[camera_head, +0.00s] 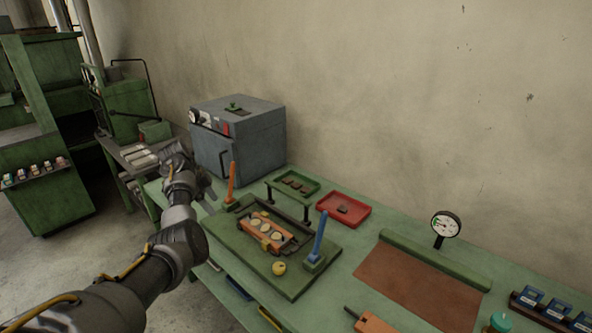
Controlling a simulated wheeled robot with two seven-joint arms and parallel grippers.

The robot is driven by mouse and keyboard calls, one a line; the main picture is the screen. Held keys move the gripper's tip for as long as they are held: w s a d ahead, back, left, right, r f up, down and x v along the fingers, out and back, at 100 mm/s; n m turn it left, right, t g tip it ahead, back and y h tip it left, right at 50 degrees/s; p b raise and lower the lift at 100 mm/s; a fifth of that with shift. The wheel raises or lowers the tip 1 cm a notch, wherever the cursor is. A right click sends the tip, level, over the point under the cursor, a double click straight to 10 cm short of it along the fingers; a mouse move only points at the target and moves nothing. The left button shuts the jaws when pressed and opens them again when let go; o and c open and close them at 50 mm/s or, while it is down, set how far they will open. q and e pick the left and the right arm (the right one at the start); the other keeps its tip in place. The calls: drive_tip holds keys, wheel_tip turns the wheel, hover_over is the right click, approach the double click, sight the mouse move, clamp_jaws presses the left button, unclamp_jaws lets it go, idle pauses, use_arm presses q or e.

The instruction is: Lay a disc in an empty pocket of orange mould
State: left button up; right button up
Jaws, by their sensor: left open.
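The orange mould (283,245) lies on a dark green board in the middle of the bench. Its top shows a row of pale round shapes; at this size I cannot tell which are discs and which are empty pockets. A green tray (311,193) behind the mould holds several small brown pieces. A red tray (360,215) to its right holds a dark brown piece (343,209). My left gripper (207,188) is open, left of the mould and in front of the grey oven; its fingers are small and partly merged with the wrist. My right gripper is out of view.
A grey oven-like box (252,137) stands at the back left. An orange lever (231,184) and a blue lever (319,238) rise beside the mould. A brown mat (418,287) and a dial gauge (446,225) are at right.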

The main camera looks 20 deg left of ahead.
use_arm(q)
drive_tip(key=w+a+r+n+t+y, duration=0.2)
drive_tip(key=w+a+n, duration=0.1)
drive_tip(key=w+n, duration=0.35)
drive_tip(key=w+d+r+n+y, duration=0.2)
drive_tip(key=w+d+n, duration=0.3)
drive_tip(key=w, duration=0.3)
drive_tip(key=d+r+n, duration=0.2)
drive_tip(key=d+r, duration=0.1)
drive_tip(key=d, duration=0.8)
drive_tip(key=s+d+r+n+y, duration=0.1)
drive_tip(key=d+r, duration=0.3)
drive_tip(key=d, duration=0.7)
drive_tip(key=shift+s+d+n, duration=0.2)
drive_tip(key=shift+d+n, duration=0.15)
drive_tip(key=shift+n, duration=0.4)
drive_tip(key=shift+r, duration=0.1)
idle(0.3)
